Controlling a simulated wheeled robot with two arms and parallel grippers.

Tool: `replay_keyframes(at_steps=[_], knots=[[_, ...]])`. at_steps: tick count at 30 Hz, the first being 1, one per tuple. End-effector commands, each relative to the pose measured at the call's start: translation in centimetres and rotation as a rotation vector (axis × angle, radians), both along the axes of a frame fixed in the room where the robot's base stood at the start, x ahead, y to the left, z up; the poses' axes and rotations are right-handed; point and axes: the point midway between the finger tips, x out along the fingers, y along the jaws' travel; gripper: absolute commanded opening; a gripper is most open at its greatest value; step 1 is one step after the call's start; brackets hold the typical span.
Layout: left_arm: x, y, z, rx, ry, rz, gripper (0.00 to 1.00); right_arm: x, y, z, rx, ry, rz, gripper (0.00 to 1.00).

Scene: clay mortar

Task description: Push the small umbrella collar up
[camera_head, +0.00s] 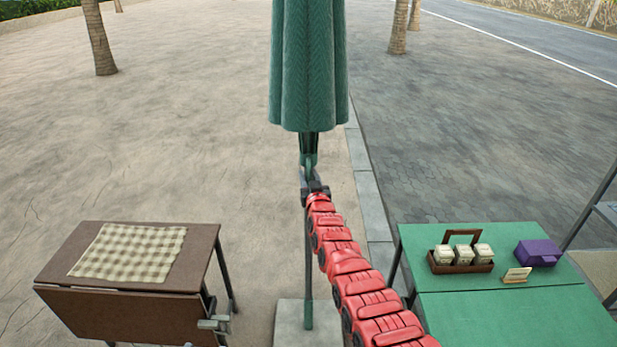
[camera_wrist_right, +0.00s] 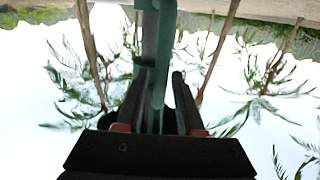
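The closed green umbrella (camera_head: 308,70) hangs on its upright pole (camera_head: 309,260), which stands in a pale base block (camera_head: 300,325). A small green collar-like fitting (camera_head: 308,160) is on the pole just under the canopy. It also shows in the right wrist view (camera_wrist_right: 147,66). My right gripper (camera_head: 314,186), on the red arm, is at the pole right below this fitting. In the wrist view its dark fingers (camera_wrist_right: 162,78) stand on both sides of the pole, with a gap at the right finger. Whether the left finger touches is unclear. My left gripper is out of view.
A brown folding table (camera_head: 105,285) with a checked cloth (camera_head: 130,252) stands at left. A green table (camera_head: 510,315) at right bears a wooden carrier (camera_head: 461,266) of pale jars, a small card (camera_head: 516,275) and a purple box (camera_head: 538,252). Paving behind the umbrella is open.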

Motion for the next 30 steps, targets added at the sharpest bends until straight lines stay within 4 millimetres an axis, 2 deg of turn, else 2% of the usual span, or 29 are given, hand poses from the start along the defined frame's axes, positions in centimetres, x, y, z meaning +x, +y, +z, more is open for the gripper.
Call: replay_keyframes(at_steps=[1,5,6,30], knots=[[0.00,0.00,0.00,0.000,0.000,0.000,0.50,0.00,0.01,-0.01,0.000,0.000,0.000,0.26],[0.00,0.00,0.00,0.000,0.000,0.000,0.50,0.00,0.02,-0.01,0.000,0.000,0.000,0.03],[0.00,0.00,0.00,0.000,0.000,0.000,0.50,-0.01,0.02,-0.03,0.000,0.000,0.000,0.00],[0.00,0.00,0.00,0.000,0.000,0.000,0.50,-0.02,0.02,-0.07,0.000,0.001,0.000,0.00]])
